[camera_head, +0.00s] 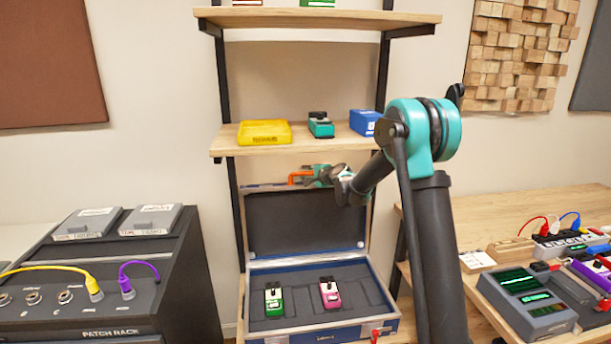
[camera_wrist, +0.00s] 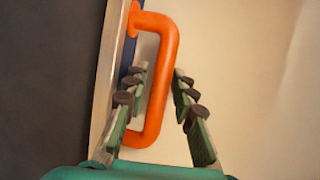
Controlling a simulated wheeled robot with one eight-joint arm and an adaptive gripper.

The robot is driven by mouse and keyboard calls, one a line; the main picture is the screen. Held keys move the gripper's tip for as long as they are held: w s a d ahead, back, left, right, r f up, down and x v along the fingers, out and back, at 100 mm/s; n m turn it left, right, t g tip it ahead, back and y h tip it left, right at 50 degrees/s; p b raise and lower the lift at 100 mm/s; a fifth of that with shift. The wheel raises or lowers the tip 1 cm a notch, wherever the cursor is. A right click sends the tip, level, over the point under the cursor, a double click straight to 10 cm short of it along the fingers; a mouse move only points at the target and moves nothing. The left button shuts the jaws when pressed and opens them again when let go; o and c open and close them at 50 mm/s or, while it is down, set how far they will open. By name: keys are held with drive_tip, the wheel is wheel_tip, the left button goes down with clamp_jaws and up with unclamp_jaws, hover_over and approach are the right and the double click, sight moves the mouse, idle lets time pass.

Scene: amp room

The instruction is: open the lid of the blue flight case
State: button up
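The blue flight case (camera_head: 296,338) stands open on the rack's lower shelf. Its lid (camera_head: 300,222), dark-lined inside, is raised about upright at the back. An orange handle (camera_head: 300,176) is at the lid's upper edge; it shows large in the wrist view (camera_wrist: 168,75), beside the lid's edge. My gripper (camera_head: 316,176) is at the handle. In the wrist view its fingers (camera_wrist: 160,75) are apart, with the handle's bar between them and a gap to the right finger. Whether the left finger touches the handle I cannot tell.
A green pedal (camera_head: 274,300) and a pink pedal (camera_head: 330,294) stand in the case. A shelf (camera_head: 360,140) with a yellow tray (camera_head: 264,133) is above the lid. A patch rack (camera_head: 110,285) is at left, a cluttered table (camera_head: 480,237) at right.

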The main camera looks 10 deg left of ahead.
drive_tip(key=shift+c, duration=0.2)
clamp_jaws()
drive_tip(key=shift+s, duration=0.1)
drive_tip(key=s+d, duration=0.2)
drive_tip(key=s, duration=0.5)
drive_tip(key=shift+r, duration=0.35)
